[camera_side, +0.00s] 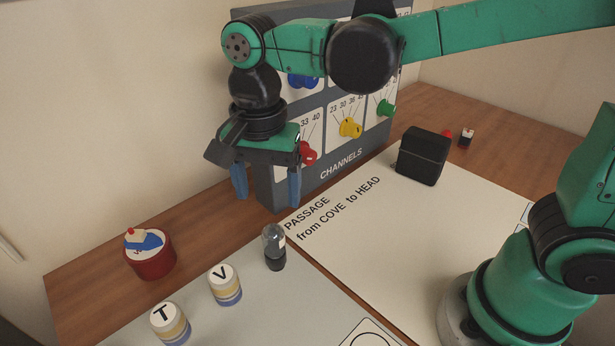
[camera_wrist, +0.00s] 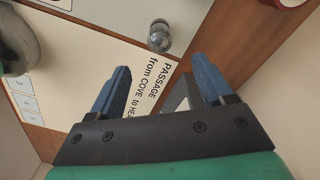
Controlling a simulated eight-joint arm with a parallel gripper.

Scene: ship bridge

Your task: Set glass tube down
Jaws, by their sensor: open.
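The glass tube (camera_side: 273,247) stands upright on a dark base, on the grey sheet by the edge of the chart marked PASSAGE. It also shows in the wrist view (camera_wrist: 159,36), ahead of the fingers and apart from them. My gripper (camera_side: 267,190) is open and empty, with its blue fingers pointing down. It hangs above the table, in front of the CHANNELS panel. In the wrist view my gripper (camera_wrist: 163,85) has its two blue fingers spread wide with nothing between them.
The CHANNELS panel (camera_side: 340,172) with coloured knobs stands close behind my gripper. Striped cylinders marked V (camera_side: 225,285) and T (camera_side: 170,324), and a round red box (camera_side: 150,256), stand at the left. A black box (camera_side: 423,156) stands on the chart (camera_side: 400,230), whose middle is clear.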

